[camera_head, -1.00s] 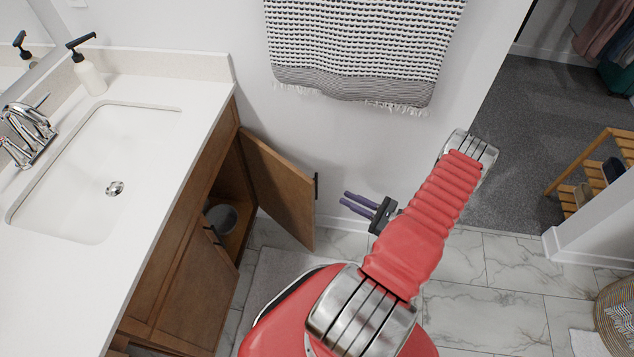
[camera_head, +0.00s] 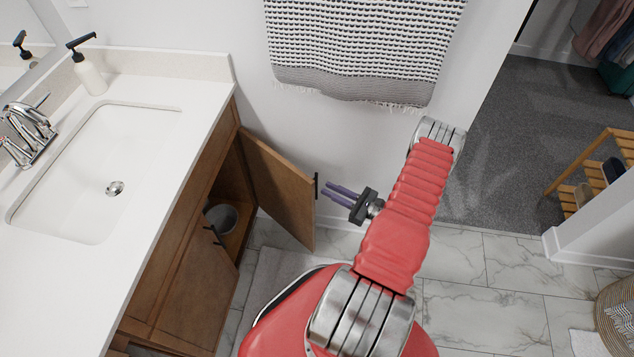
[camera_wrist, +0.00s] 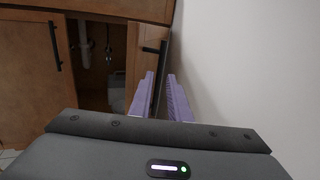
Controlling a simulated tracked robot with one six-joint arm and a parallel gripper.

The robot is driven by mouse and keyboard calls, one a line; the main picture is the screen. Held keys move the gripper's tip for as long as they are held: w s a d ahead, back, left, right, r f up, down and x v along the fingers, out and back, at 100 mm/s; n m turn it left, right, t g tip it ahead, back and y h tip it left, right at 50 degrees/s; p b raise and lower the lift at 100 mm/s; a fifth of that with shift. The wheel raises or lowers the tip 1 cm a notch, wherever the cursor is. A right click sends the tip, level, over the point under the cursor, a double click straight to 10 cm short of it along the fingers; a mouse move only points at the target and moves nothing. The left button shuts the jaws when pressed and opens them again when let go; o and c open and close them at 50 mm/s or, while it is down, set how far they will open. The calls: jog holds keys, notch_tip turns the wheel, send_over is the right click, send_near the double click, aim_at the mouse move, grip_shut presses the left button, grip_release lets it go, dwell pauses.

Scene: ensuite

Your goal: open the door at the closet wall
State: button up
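The vanity door nearest the closet-side wall (camera_head: 277,188) stands swung out from the cabinet, with the dark interior showing behind it. Its black handle (camera_head: 316,186) is on its free edge. In the wrist view this door (camera_wrist: 140,38) is seen nearly edge-on, with the handle (camera_wrist: 153,48) near its top. My gripper (camera_head: 326,188) is just right of the handle in the head view, purple fingers pointing at it. In the wrist view my gripper (camera_wrist: 160,77) is open, a gap between its fingers. The door's edge lines up with that gap; I cannot tell whether they touch.
The other vanity door (camera_head: 190,296) is nearly in line with the front. A bin (camera_head: 221,218) and pipe (camera_wrist: 84,40) show inside. The white wall (camera_wrist: 250,60) is close on the right. A towel (camera_head: 360,50) hangs above.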

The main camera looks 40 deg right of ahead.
jog(key=x, duration=0.6)
jog(key=shift+w+a, duration=0.1)
jog(key=shift+w, duration=0.2)
jog(key=shift+c, duration=0.4)
grip_shut()
